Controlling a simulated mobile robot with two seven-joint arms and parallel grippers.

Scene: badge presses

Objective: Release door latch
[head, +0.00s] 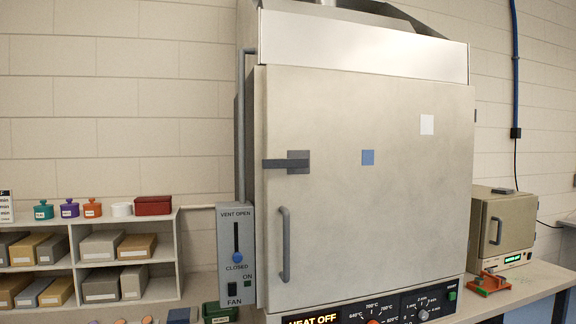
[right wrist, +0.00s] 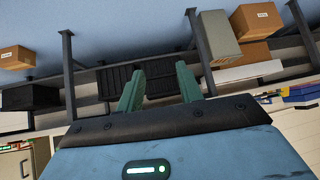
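A large beige oven stands in the middle of the head view, and its door (head: 360,190) appears closed. A dark grey latch (head: 298,162) sits on the door's upper left, with its bar (head: 275,163) lying level and reaching the door's left edge. A grey vertical handle (head: 285,245) is below it. Neither gripper shows in the head view. In the right wrist view my right gripper (right wrist: 160,88) has its two green fingers spread apart with nothing between them. It is away from the latch, which does not show in that view.
A vent and fan control box (head: 236,255) is fixed left of the door. Shelves (head: 178,255) with boxes and coloured jars stand at left. A smaller oven (head: 502,228) and an orange tool (head: 487,284) are on the bench at right. The right wrist view shows dark racks and boxes (right wrist: 220,38).

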